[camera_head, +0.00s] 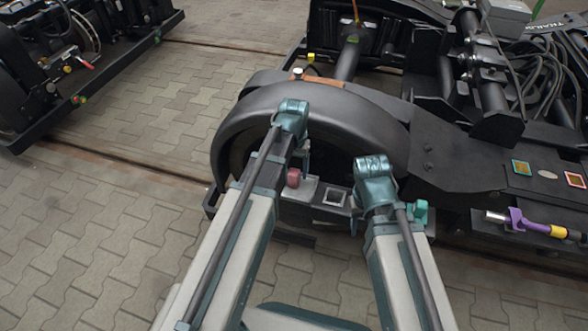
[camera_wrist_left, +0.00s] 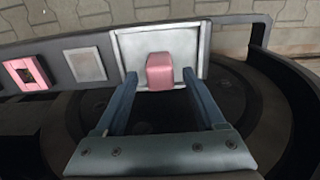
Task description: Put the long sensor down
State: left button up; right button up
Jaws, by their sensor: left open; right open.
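A pink block, possibly the end of the long sensor (camera_head: 293,178), stands on a pale metal plate (camera_head: 300,190) beside the large black wheel. In the left wrist view the pink block (camera_wrist_left: 160,70) sits in front of the silver plate (camera_wrist_left: 130,42). My left gripper (camera_wrist_left: 160,76) is open, one finger on each side of the block, with a gap visible on both sides. In the head view my left gripper (camera_head: 303,160) is mostly hidden behind its own wrist. My right gripper (camera_head: 362,215) is open at the bogie's near edge; its fingers are largely hidden.
A large black wheel (camera_head: 320,108) rises behind my grippers. A purple and yellow connector (camera_head: 535,225) lies at right, below green and red framed squares (camera_head: 522,168). Paved floor (camera_head: 100,230) is clear at left.

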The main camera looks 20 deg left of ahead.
aim_at(294, 172)
pick_arm(q)
notch_tip(294, 172, up, 8)
jog(key=p, duration=0.7)
pick_arm(e)
notch_tip(294, 172, up, 8)
jog(key=shift+a, duration=0.1)
pick_arm(q)
jog(key=s+d+r+m+p, duration=0.1)
jog(key=s+d+r+p, duration=0.2)
jog(key=r+p, duration=0.5)
jog(key=s+d+r+m+p, duration=0.1)
jog(key=s+d+r+p, duration=0.3)
jog(key=s+r+p, duration=0.2)
jog(key=s+d+r+m+y+p, duration=0.1)
jog(key=s+d+r+p, duration=0.2)
jog(key=r+p, duration=0.6)
jog(key=shift+s+d+r+p, duration=0.3)
jog(key=shift+s+r, duration=0.15)
jog(key=shift+s, duration=0.75)
pick_arm(e)
notch_tip(294, 172, up, 24)
jog(key=shift+f, duration=0.15)
pick_arm(q)
jog(key=shift+a, duration=0.1)
